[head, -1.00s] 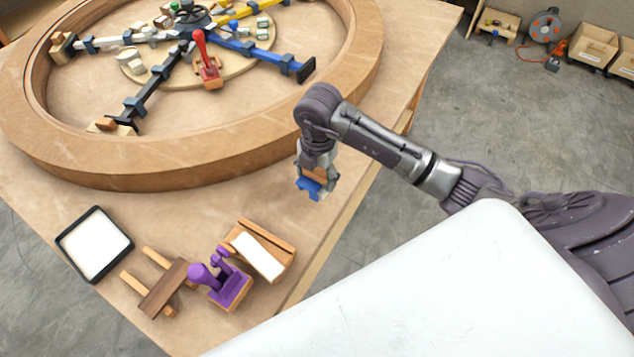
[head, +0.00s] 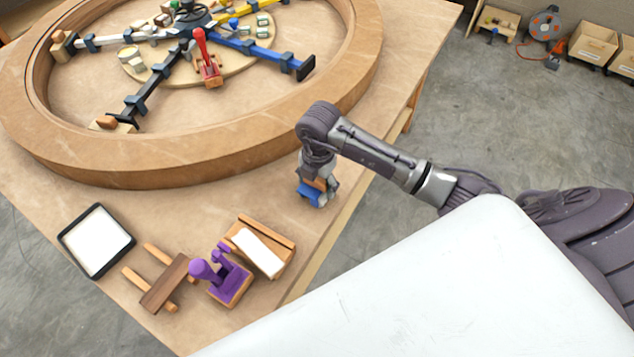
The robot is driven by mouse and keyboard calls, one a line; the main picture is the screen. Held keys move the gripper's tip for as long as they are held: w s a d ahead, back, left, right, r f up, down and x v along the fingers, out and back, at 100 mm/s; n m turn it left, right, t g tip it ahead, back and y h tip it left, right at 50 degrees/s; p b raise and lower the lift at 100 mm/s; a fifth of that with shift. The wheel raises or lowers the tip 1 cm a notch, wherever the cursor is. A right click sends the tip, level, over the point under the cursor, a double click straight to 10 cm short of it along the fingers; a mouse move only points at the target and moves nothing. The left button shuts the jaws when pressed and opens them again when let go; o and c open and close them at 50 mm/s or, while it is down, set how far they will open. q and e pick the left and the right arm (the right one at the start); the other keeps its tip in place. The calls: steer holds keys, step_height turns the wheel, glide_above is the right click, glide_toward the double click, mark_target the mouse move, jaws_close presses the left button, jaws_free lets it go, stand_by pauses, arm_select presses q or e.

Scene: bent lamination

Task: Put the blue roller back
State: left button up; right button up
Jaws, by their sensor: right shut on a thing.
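My right gripper (head: 318,189) hangs pointing down over the table's right side, in front of the big wooden ring. It is shut on a small blue thing with an orange-brown part, which I take for the blue roller (head: 309,195). The fingers and wrist hide part of it. I cannot tell whether it touches the table top. My left gripper is not in view.
Near the table's front corner are a black-rimmed white tray (head: 130,240), a wooden stand with pegs (head: 164,284), a purple tool (head: 227,281) and a wooden holder with a white slab (head: 258,252). The big ring (head: 190,165) fills the back. Bare table lies left of my right gripper.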

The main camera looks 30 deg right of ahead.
steer(key=shift+s+f, duration=0.1)
steer(key=shift+f, duration=0.25)
steer(key=shift+c, duration=0.5)
steer(key=o, duration=1.2)
steer(key=shift+f, duration=0.1)
steer(key=shift+o, duration=0.3)
steer(key=shift+w, duration=0.3)
steer(key=shift+s, duration=0.1)
